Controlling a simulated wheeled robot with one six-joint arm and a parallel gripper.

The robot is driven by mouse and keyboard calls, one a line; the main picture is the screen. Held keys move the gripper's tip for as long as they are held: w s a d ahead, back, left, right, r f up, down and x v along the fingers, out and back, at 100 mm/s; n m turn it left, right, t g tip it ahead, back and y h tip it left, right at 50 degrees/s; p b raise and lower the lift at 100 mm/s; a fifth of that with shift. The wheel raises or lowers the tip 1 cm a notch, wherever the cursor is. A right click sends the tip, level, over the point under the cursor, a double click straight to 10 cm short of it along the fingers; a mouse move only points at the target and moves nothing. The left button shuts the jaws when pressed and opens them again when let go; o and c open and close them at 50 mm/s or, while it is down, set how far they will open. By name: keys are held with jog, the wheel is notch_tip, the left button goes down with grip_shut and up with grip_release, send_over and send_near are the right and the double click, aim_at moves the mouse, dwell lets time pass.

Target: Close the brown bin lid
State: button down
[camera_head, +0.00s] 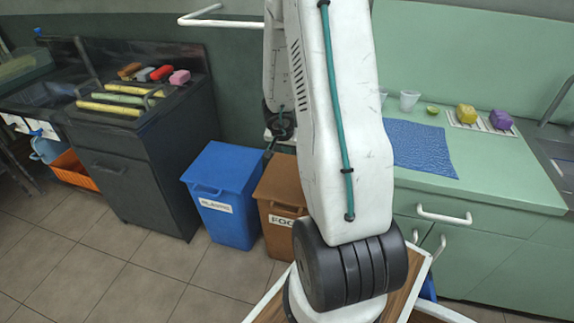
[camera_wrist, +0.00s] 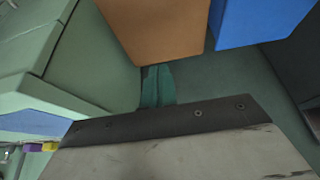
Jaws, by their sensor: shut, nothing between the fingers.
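The brown bin (camera_head: 281,186) stands on the floor, partly hidden behind my arm in the head view. Its front has a white label starting "FOO". In the wrist view a plain face of the brown bin (camera_wrist: 158,28) fills the top middle. My gripper (camera_wrist: 157,86) shows there as teal fingers, shut and empty, with tips close to the bin's edge. I cannot tell whether they touch it.
A blue bin (camera_head: 225,190) with a closed-looking top stands left of the brown one. A dark cabinet (camera_head: 150,165) with colored items on top is farther left. A green counter (camera_head: 490,170) with a blue mat (camera_head: 420,148) lies right. Tiled floor is free in front left.

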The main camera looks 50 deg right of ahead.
notch_tip(320, 180, down, 7)
dwell(0.5)
jog(key=shift+d+f, duration=0.1)
jog(key=shift+f, duration=0.05)
